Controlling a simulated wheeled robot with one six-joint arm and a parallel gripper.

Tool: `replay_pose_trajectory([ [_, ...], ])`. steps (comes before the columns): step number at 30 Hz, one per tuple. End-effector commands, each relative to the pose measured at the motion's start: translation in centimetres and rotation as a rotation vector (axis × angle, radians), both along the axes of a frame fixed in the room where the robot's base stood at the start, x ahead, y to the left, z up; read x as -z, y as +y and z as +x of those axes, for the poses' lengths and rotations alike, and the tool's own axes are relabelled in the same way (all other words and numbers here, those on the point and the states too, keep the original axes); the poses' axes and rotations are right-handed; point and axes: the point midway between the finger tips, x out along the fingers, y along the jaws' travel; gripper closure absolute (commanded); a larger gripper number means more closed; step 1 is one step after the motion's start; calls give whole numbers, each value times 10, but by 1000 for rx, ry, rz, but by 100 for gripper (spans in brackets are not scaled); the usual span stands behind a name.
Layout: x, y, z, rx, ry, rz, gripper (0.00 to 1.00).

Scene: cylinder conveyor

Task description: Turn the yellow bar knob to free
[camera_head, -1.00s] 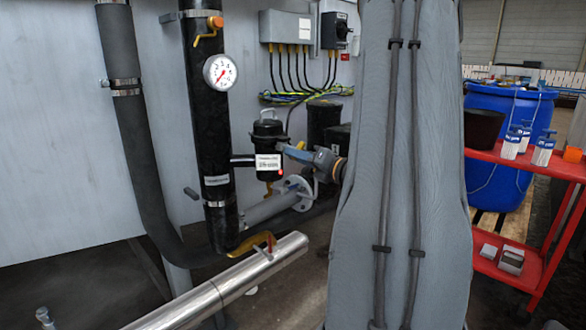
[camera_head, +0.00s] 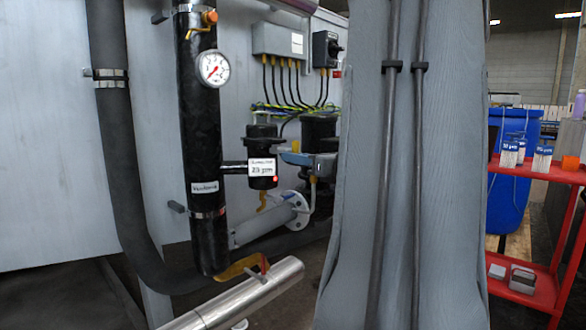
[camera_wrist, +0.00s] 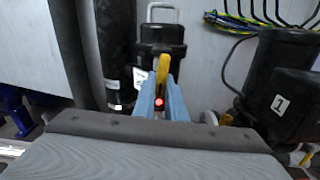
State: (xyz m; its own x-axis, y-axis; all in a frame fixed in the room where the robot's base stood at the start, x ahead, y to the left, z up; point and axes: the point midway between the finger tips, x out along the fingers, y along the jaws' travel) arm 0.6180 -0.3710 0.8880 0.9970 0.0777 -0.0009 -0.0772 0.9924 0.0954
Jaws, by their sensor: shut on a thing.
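The yellow bar knob (camera_wrist: 162,68) stands upright between the blue fingers of my gripper (camera_wrist: 162,92) in the wrist view, in front of a black canister (camera_wrist: 163,42). My gripper is shut on the knob; its tip sticks up past the fingers. In the head view my gripper (camera_head: 293,156) comes in from the right and reaches the right side of the black canister (camera_head: 262,148), which carries a white label. Only a small yellow spot of the knob (camera_head: 296,146) shows there. A red light shows low on the canister. Marks for the knob's positions cannot be read.
A black vertical pipe (camera_head: 200,130) with a round gauge (camera_head: 213,69) stands left of the canister. A silver pipe (camera_head: 240,300) crosses low in front. Cables hang from a grey box (camera_head: 278,42) above. A red cart (camera_head: 535,190) stands at right.

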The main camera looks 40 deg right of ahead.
Motion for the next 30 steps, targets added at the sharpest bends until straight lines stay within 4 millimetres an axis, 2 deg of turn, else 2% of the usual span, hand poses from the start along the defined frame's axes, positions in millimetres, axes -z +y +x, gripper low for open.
replay_pose_trajectory([
  [19, -3, -2, 0, 2, -6, -43, 100],
  [20, -3, -2, 0, 1, -6, -43, 84],
  [22, -3, -2, 0, 1, -6, -43, 72],
  [30, -1, -1, 0, -1, -4, -41, 70],
])
